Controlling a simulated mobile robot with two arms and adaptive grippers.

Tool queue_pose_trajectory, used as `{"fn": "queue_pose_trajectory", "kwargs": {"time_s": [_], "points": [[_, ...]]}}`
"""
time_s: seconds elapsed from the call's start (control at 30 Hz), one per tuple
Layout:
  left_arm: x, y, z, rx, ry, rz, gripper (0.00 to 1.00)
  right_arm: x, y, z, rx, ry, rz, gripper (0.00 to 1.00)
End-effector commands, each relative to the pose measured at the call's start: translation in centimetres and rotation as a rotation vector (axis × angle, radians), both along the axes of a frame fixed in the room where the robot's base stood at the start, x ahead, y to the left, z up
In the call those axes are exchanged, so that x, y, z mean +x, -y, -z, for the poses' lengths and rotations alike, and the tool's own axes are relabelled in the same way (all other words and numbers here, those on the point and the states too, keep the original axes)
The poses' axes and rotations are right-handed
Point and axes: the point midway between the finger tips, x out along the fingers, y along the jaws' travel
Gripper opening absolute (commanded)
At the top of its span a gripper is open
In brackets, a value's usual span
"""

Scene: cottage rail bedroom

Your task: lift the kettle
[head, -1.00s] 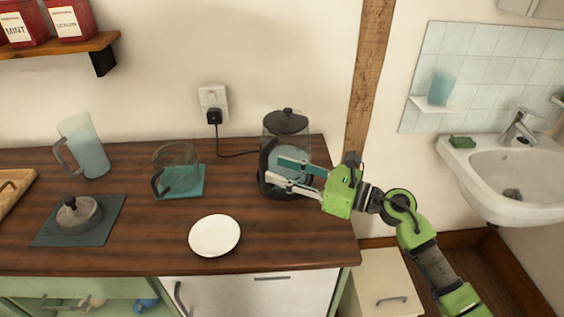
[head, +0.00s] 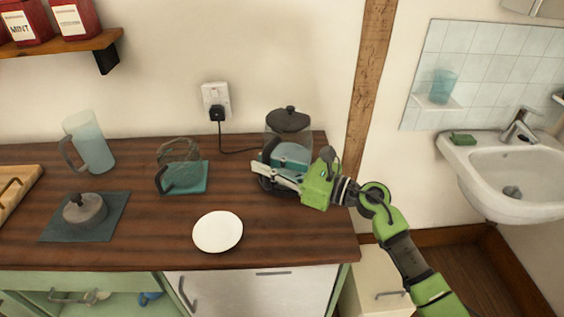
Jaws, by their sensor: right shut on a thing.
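The kettle (head: 289,124) is a clear glass vessel with a black lid and a dark handle, upright at the right end of the wooden counter. My right gripper (head: 272,165) reaches in from the right in front of the kettle and is shut on its handle. The gripper hides much of the handle and the lower front of the kettle. The kettle looks level, and I see no clear gap between it and the counter. My left gripper is not in view.
A white plate (head: 218,232) lies in front on the counter (head: 145,220). A glass jug (head: 180,160) on a teal mat, a frosted pitcher (head: 90,145) and a grey lidded pot (head: 85,211) stand further left. A cord runs from the wall socket (head: 216,98) behind the kettle.

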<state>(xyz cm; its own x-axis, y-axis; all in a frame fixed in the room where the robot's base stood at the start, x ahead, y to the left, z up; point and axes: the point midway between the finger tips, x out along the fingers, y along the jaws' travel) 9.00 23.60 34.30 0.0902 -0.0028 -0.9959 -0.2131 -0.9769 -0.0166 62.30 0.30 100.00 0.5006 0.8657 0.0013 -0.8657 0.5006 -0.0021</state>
Motion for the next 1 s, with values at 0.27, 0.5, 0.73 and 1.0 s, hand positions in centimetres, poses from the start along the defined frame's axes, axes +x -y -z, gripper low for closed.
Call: {"fn": "queue_pose_trajectory", "kwargs": {"time_s": [0.27, 0.5, 0.73, 1.0], "points": [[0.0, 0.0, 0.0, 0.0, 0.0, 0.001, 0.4, 0.1, 0.0, -0.5, 0.004, 0.007, 0.002, 0.0], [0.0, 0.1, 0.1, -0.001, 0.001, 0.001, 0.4, 0.1, 0.1, -1.4, 0.003, 0.009, 0.002, 0.0], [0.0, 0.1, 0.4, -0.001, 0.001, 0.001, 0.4, 0.1, 0.0, -3.2, 0.002, 0.014, 0.001, 0.0], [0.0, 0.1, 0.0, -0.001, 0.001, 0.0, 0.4, -1.4, -0.7, -5.7, 0.003, 0.015, 0.001, 0.0]]}}
